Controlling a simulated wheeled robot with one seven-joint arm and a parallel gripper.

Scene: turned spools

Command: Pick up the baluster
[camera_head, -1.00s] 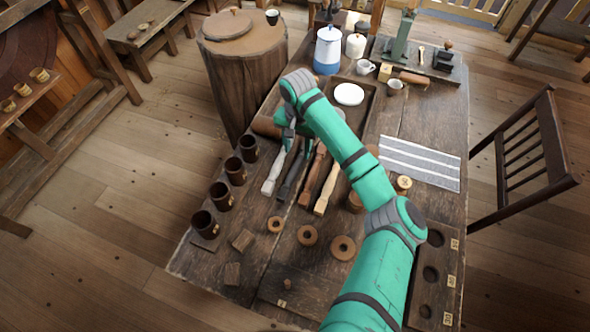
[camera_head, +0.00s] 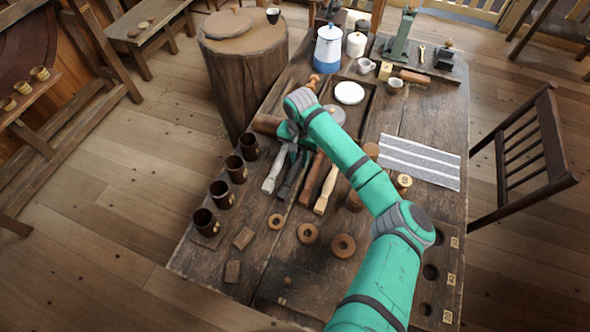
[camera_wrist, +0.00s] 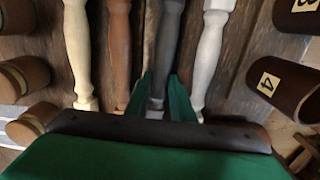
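Several balusters lie side by side on the dark wooden table: a whitish one (camera_head: 275,172), a dark grey one (camera_head: 289,182), a brown one (camera_head: 312,180) and a pale wood one (camera_head: 326,190). The wrist view shows the pale one (camera_wrist: 78,50), the brown one (camera_wrist: 119,50), the dark grey one (camera_wrist: 168,40) and the whitish one (camera_wrist: 210,50). My gripper (camera_wrist: 162,88) is open, its green fingers on either side of the dark grey baluster's near part. In the head view my gripper (camera_head: 292,156) is over the row, partly hidden by my arm.
Several dark mugs (camera_head: 236,169) line the table's left edge; numbered ones show at the wrist view's right (camera_wrist: 285,85). Wooden rings (camera_head: 307,233) lie in front. A striped cloth (camera_head: 420,162) lies right, and a blue-white pot (camera_head: 328,48) stands at the back.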

